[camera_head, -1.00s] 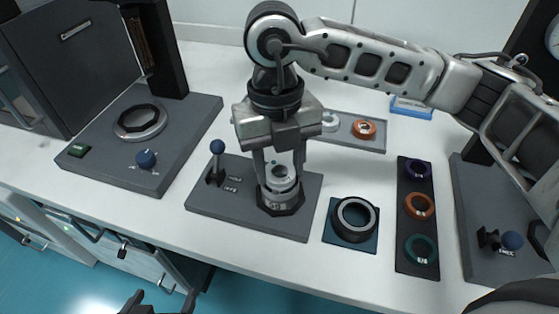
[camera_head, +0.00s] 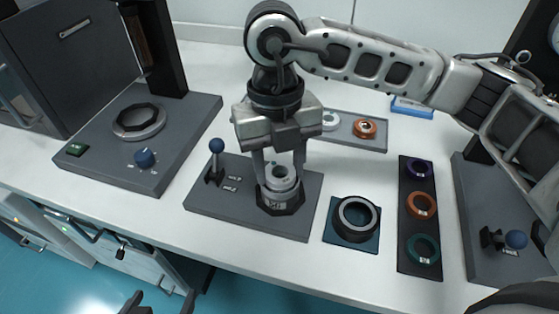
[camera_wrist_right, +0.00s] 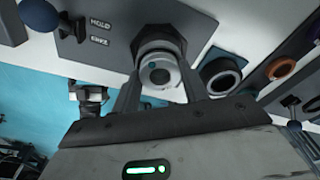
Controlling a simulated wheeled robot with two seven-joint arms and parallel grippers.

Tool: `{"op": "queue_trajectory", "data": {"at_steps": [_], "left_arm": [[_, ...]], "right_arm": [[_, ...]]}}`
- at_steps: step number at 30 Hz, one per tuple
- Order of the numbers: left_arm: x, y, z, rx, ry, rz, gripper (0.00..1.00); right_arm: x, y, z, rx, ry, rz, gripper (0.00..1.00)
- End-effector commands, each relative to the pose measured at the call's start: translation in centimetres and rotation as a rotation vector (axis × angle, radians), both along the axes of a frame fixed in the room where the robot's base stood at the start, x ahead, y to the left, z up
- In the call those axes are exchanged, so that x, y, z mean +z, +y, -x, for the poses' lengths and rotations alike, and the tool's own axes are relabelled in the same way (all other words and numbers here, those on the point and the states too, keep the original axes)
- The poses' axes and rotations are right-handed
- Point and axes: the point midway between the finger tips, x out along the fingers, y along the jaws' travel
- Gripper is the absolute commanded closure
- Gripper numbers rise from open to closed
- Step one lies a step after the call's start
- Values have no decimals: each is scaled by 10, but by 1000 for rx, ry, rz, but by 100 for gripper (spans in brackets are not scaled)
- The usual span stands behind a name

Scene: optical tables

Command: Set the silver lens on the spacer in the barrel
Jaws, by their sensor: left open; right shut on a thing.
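The barrel (camera_head: 281,204) is a dark collar with a silver body, clamped upright on a grey fixture plate (camera_head: 232,196). My right gripper (camera_head: 279,174) points straight down over it and is shut on the silver lens (camera_head: 280,173). The lens is at the barrel's mouth, between the fingertips; I cannot tell how deep it sits. In the right wrist view the lens (camera_wrist_right: 159,76) shows as a pale ring between the fingers, in line with the barrel (camera_wrist_right: 157,46). The spacer inside the barrel is hidden. My left gripper (camera_head: 160,302) is open and empty at the bottom edge, away from the table top.
A blue-knobbed lever (camera_head: 217,147) stands left of the barrel. A black ring (camera_head: 356,218) sits on a teal pad to the right. A dark strip (camera_head: 405,260) holds coloured rings. A grey tray (camera_head: 350,140) with an orange ring lies behind. A station with a dark ring (camera_head: 138,121) stands left.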

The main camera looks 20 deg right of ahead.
Motion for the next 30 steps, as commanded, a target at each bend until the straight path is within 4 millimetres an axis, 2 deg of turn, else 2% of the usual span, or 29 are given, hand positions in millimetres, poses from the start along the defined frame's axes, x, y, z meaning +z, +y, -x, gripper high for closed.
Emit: {"op": "queue_trajectory", "data": {"at_steps": [26,27,30], "left_arm": [[-5,-1,0,-1,-3,1,13],[-5,-1,0,-1,-3,1,13],[-5,-1,0,-2,-3,2,13]], "right_arm": [[-2,0,0,0,-1,0,79],[-2,0,0,0,0,0,53],[-2,0,0,0,0,0,31]]}}
